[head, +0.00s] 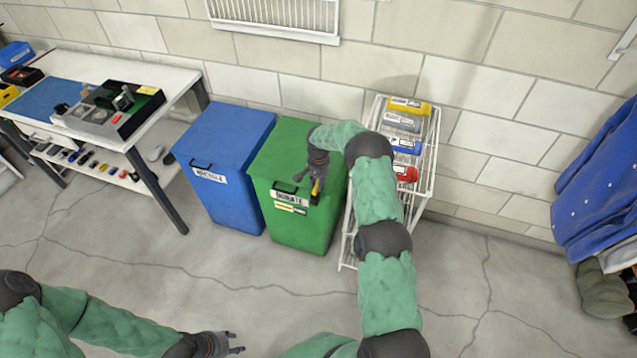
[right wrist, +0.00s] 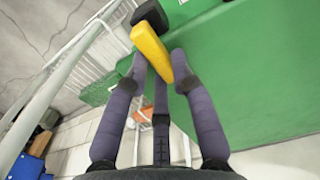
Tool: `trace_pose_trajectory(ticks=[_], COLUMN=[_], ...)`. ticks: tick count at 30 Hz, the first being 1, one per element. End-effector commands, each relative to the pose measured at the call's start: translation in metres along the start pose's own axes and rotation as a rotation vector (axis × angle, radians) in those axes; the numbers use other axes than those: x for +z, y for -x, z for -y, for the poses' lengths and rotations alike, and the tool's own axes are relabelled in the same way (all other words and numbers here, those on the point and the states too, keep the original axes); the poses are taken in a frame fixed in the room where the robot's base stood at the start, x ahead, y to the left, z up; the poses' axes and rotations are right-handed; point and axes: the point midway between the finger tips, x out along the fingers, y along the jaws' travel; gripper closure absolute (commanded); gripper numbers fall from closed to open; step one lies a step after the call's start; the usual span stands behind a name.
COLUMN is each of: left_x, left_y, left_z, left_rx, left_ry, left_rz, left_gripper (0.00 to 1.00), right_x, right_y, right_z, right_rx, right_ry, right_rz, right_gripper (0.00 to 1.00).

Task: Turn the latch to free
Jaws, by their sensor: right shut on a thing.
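The green bin (head: 275,165) has a latch on its front right: a yellow lever (head: 317,187) on a black base (head: 315,199). In the right wrist view the yellow lever (right wrist: 155,50) reaches from the black block (right wrist: 151,15) in between my fingers. My right gripper (head: 312,183) is shut on the lever, and it also shows in the right wrist view (right wrist: 157,65). My fingers partly hide the latch in the head view. My left gripper (head: 235,343) is open and empty at the bottom, far from the bin.
A blue bin (head: 225,150) stands left of the green one. A white wire rack (head: 433,150) with colored boxes stands close on the right, behind my right arm. A workbench (head: 178,80) is at the left. The floor in front is clear.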

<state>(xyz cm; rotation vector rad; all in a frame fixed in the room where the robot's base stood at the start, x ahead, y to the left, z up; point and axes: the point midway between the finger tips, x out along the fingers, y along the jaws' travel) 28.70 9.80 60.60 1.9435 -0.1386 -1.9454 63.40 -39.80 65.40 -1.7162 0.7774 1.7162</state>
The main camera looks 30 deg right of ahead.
Motion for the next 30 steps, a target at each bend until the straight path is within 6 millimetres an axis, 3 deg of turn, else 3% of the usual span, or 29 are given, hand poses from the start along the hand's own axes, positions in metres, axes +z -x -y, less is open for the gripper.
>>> trace_pose_trajectory(ticks=[11,30], left_x=[0.0,0.0], left_y=[-0.004,-0.011], left_z=[0.002,0.004], left_rx=[0.0,0.0], left_ry=[0.0,0.0], left_rz=[0.0,0.0], left_gripper=[0.6,0.6], right_x=[-0.001,0.005], right_y=[-0.001,0.0], right_z=[0.007,0.024], right_rx=[0.0,0.0], right_ry=[0.188,0.791], right_rz=[-0.001,-0.001], right_gripper=[1.0,1.0])
